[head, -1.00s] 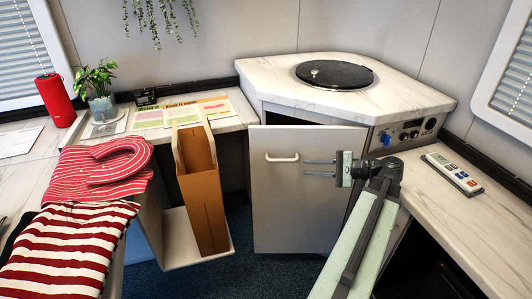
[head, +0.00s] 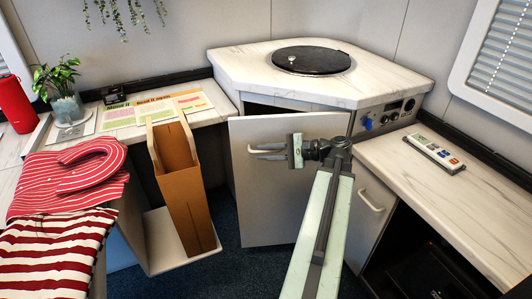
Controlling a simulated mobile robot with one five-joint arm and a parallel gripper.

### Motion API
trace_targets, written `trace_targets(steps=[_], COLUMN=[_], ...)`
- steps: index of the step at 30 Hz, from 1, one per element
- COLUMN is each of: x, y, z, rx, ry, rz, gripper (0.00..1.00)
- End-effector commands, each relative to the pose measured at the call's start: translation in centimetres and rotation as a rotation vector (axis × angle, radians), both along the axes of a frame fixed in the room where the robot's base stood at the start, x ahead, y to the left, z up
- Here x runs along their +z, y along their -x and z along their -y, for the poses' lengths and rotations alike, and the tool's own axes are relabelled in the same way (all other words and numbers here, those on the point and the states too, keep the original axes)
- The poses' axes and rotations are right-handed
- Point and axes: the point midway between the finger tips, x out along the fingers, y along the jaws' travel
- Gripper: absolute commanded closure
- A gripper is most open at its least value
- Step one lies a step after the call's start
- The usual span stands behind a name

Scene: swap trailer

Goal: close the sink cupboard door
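The sink cupboard door (head: 250,205) is a pale grey panel with a white bar handle (head: 253,150) near its upper left. It stands ajar, with a dark gap (head: 290,109) above it under the marble-look counter (head: 300,91). My gripper (head: 262,152) reaches in from the right, in front of the door. Its two thin fingers are apart, point left and overlap the handle in the picture. I cannot tell whether they touch the handle. Nothing is seen held.
A brown cardboard holder (head: 182,195) stands left of the door, on a low white shelf (head: 165,255). A striped red cloth (head: 65,180) lies on the left worktop. A remote (head: 434,152) lies on the right worktop. A round black lid (head: 312,60) sits on the sink counter.

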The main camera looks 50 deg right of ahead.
Motion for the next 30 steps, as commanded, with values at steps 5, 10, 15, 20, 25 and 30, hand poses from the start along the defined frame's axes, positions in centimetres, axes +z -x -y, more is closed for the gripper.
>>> trace_targets(steps=[5, 10, 15, 20, 25, 30], x=[0.00, 0.00, -0.04, -0.08, -0.11, -0.14], y=[-0.20, -0.19, -0.20, -0.19, -0.19, -0.19], z=[-0.17, -0.18, -0.19, -0.21, -0.21, -0.22], rx=[0.001, 0.002, 0.002, 0.002, 0.003, 0.002], ry=[0.000, -0.001, 0.000, 0.001, 0.000, 0.001], rz=[0.000, 0.000, -0.001, -0.002, -0.003, -0.004], gripper=[0.80, 1.00, 1.00, 1.00, 1.00, 1.00])
